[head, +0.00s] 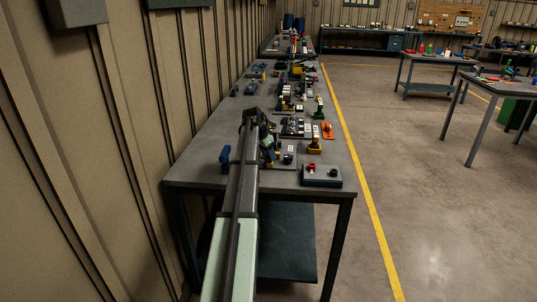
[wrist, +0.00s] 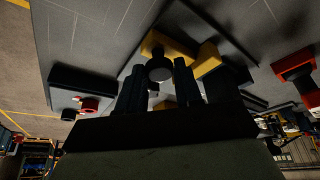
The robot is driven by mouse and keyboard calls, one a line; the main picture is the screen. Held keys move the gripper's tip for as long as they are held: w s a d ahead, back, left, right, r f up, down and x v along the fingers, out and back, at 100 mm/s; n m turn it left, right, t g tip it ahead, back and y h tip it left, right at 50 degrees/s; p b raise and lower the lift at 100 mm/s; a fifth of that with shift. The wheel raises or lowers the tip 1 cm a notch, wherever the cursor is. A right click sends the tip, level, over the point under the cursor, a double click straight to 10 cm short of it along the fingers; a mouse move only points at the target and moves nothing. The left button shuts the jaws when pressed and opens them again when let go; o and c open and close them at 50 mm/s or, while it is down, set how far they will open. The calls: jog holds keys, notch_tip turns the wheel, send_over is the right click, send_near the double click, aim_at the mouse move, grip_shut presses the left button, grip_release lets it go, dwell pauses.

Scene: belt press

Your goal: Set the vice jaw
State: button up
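My gripper's two dark fingers (wrist: 159,66) stand apart in the wrist view, with a gap between them. A yellow block (wrist: 180,45) with a dark round knob (wrist: 160,69) shows between and just beyond the fingertips. It looks like part of the vice, but I cannot tell which part is the jaw. I cannot tell whether the fingers touch it. A second yellow piece (wrist: 207,58) is to its right. In the head view my arm reaches over the near end of the bench (head: 200,172) and hides the fingertips and much of what lies beneath.
A grey control box (head: 321,177) with a red button stands at the bench's near right corner; it also shows in the wrist view (wrist: 82,80). A blue upright piece (head: 225,156) is left of my arm. Several fixtures continue farther along.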

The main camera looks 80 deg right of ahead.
grip_shut()
jog(key=shift+d, duration=0.15)
jog(key=d, duration=0.3)
jog(key=shift+a, duration=0.15)
jog(key=o, duration=0.5)
grip_release()
jog(key=v, duration=1.3)
jog(key=shift+r, duration=0.35)
